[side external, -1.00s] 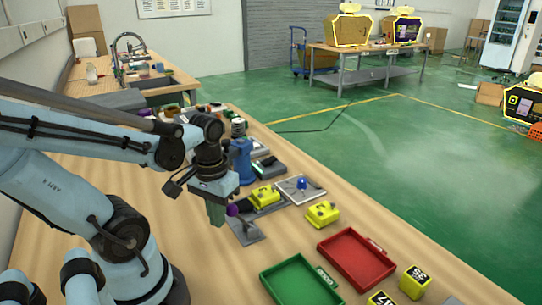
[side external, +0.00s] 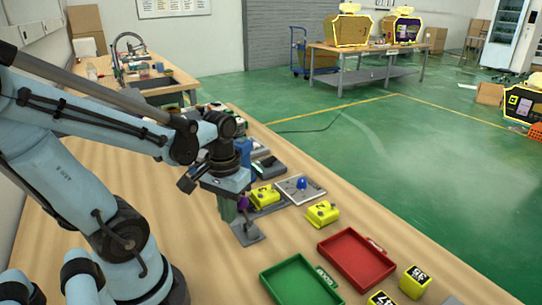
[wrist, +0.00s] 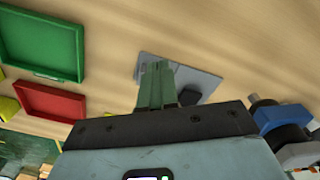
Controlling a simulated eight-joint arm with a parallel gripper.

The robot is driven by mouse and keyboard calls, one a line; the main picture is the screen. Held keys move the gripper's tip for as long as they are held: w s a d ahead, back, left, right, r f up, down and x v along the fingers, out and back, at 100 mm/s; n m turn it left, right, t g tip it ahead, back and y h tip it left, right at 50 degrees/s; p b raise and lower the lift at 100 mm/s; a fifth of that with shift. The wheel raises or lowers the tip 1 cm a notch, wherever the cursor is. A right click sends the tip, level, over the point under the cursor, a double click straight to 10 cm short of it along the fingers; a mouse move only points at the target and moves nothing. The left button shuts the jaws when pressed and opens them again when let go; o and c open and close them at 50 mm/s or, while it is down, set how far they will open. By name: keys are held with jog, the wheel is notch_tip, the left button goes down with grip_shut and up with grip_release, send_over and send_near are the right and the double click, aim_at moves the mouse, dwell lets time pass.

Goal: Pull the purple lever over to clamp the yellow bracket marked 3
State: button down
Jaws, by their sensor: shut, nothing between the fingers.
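The purple lever knob (side external: 243,203) stands above a grey base plate (side external: 249,236) on the table. My gripper (side external: 228,211) is shut and empty, just left of the knob and overlapping it in the side view; contact is unclear. A yellow bracket (side external: 265,195) sits just beyond the knob, and another yellow bracket (side external: 322,213) is to the right. Their numbers are too small to read surely. In the wrist view, my green fingers (wrist: 157,84) are together over the grey plate (wrist: 207,82), beside a dark block (wrist: 190,96); the purple knob is hidden there.
A grey plate with a blue knob (side external: 302,184) lies behind the brackets. A red tray (side external: 356,256) and green tray (side external: 299,281) stand to the front right, near numbered yellow blocks (side external: 414,282). Bare wood lies between the lever plate and the trays.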

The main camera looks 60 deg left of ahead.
jog(key=shift+w, duration=1.15)
notch_tip(320, 180, up, 7)
jog(key=s, duration=0.1)
dwell(0.3)
jog(key=w+d+m+t, duration=0.6)
jog(key=w+d+t, duration=0.1)
jog(key=shift+d, duration=0.2)
dwell(0.8)
